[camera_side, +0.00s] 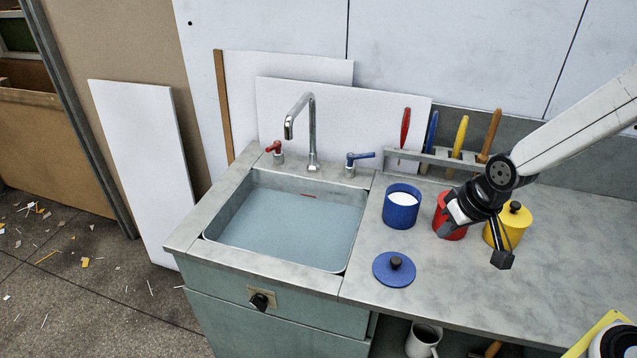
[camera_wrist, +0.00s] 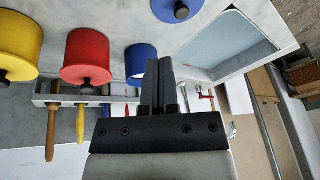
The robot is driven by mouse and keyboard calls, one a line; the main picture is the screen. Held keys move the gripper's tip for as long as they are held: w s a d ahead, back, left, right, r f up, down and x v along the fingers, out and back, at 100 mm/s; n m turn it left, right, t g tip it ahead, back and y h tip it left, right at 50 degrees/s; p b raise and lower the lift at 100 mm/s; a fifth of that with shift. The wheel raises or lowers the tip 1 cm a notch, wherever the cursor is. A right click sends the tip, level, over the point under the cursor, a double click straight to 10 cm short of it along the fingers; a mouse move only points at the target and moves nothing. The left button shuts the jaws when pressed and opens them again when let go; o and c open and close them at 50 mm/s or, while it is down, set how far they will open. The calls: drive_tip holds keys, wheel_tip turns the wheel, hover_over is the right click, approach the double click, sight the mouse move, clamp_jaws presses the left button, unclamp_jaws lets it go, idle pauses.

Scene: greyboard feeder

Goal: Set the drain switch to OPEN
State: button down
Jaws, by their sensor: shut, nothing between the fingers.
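The drain switch (camera_side: 260,300) is a black knob on a pale plate on the cabinet front below the sink. Its lettering is too small to read, so I cannot tell its setting. The sink (camera_side: 228,258) holds bluish water; it also shows at the upper right in the wrist view (camera_wrist: 228,50). My gripper (camera_side: 448,222) is above the counter at the red canister, well to the right of the switch and higher. In the wrist view its two black fingers (camera_wrist: 165,68) are together and empty. The switch is not visible in the wrist view.
A blue open canister (camera_side: 401,212), a red canister (camera_side: 442,225) and a yellow canister (camera_side: 515,230) stand on the counter. A blue lid (camera_side: 390,276) lies near its front edge. A faucet (camera_side: 312,130) with red and blue handles stands behind the sink. Space before the cabinet is clear.

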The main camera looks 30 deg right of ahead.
drive_tip(key=w+a+f+m+t, duration=0.25)
drive_tip(key=w+a, duration=0.25)
drive_tip(key=a, duration=0.4)
drive_tip(key=w+a+f+m+t, duration=0.2)
drive_tip(key=w+a+f+m, duration=0.15)
drive_tip(key=w+a, duration=0.4)
drive_tip(key=s+a+f+m+t+h, duration=0.2)
drive_tip(key=s+a+f+m, duration=0.3)
drive_tip(key=s+a+f, duration=0.3)
drive_tip(key=shift+s+a+f+m+t+h, duration=0.2)
drive_tip(key=shift+a+f+m+t+h, duration=0.35)
drive_tip(key=shift+a+f, duration=1.75)
drive_tip(key=shift+w+a+r, duration=0.1)
drive_tip(key=shift+a+r, duration=0.5)
drive_tip(key=shift+r, duration=0.05)
approach(259, 303)
drive_tip(key=w+d, duration=0.1)
drive_tip(key=d+f, duration=0.1)
drive_tip(key=d, duration=0.1)
drive_tip(key=w+d, duration=0.1)
drive_tip(key=shift+w+d+f, duration=0.3)
drive_tip(key=shift+w, duration=0.05)
drive_tip(key=shift+w+f+n, duration=0.2)
drive_tip(key=shift+w+n, duration=0.05)
drive_tip(key=shift+w+a+f, duration=0.45)
drive_tip(key=shift+a+f, duration=0.05)
drive_tip(key=shift+f, duration=0.15)
drive_tip(key=shift+w+a+f, duration=0.4)
drive_tip(key=shift+a+f, duration=0.05)
drive_tip(key=shift+f, duration=0.15)
